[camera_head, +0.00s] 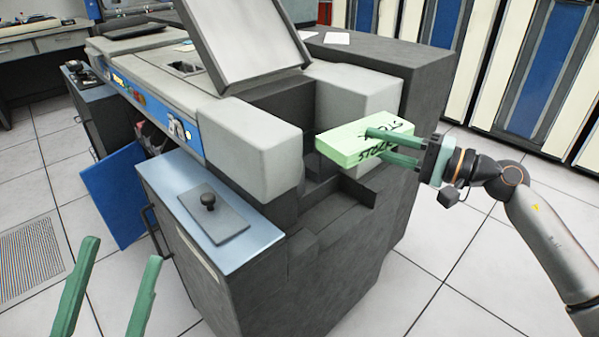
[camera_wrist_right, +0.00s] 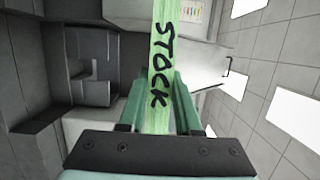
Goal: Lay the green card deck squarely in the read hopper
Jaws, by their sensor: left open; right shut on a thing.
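The green card deck (camera_head: 348,149) has dark handwriting on it, with "STOCK" legible on one face. My right gripper (camera_head: 392,148) is shut on the deck from the right and holds it in the air above the machine's recessed opening. The deck also shows between the fingers in the right wrist view (camera_wrist_right: 162,60). The read hopper appears to be the dark recess (camera_head: 322,185) between the grey blocks, below and left of the deck; the deck hides part of it. My left gripper (camera_head: 120,275) is open and empty at the lower left, away from the machine.
A metal plate with a black knob (camera_head: 210,208) lies on the machine's lower front top (camera_head: 165,180). A tilted grey cover (camera_head: 245,40) stands open above. Grey blocks (camera_head: 250,150) flank the recess. Open tiled floor (camera_head: 440,260) lies to the right.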

